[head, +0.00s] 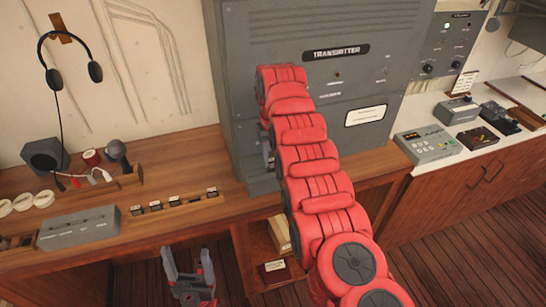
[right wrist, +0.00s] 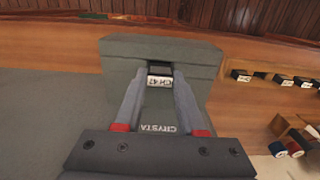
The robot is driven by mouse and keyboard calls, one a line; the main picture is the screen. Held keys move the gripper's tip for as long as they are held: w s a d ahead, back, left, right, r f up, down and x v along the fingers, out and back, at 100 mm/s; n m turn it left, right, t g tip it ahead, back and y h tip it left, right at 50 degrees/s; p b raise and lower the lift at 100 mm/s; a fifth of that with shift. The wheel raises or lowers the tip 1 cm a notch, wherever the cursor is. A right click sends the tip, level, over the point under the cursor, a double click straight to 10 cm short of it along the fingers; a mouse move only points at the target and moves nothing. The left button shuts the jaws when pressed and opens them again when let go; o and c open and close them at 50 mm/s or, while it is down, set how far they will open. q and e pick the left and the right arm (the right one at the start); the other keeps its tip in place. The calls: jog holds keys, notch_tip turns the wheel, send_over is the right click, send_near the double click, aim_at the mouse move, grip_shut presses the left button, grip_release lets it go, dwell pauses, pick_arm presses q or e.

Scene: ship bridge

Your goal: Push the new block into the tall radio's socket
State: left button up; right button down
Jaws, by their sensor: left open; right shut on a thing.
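The tall radio (head: 235,75) is the big grey cabinet marked TRANSMITTER at the back centre. In the right wrist view, its grey face has a CRYSTA... label (right wrist: 158,129) and a jutting grey housing (right wrist: 120,62) with a dark recess. My right gripper (right wrist: 160,76) is shut on a small block (right wrist: 159,83) with a white label, perhaps "CH 4". The block is at the recess; how deep it sits I cannot tell. In the head view my red right arm hides block and socket. My left gripper (head: 190,283) is open and empty, low in front of the desk.
Several small labelled blocks stand in a row (head: 175,203) on the wooden desk (head: 150,240). A grey box (head: 78,228) and a headset (head: 70,60) are at left. A side counter with instruments (head: 430,143) is at right. An open shelf (head: 285,272) is below the desk.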

jog(key=shift+f+b, duration=0.65)
jog(key=shift+b, duration=0.2)
dwell(0.9)
jog(key=shift+f+b, duration=0.1)
jog(key=shift+b, duration=0.3)
dwell(0.9)
dwell(0.4)
jog(key=shift+c, duration=2.2)
grip_release()
jog(key=shift+r, duration=0.6)
notch_tip(320, 180, up, 3)
jog(key=shift+d+r+p, duration=0.1)
jog(key=shift+r+p, duration=0.1)
jog(key=shift+p, duration=0.2)
notch_tip(320, 180, up, 13)
jog(key=p, duration=1.3)
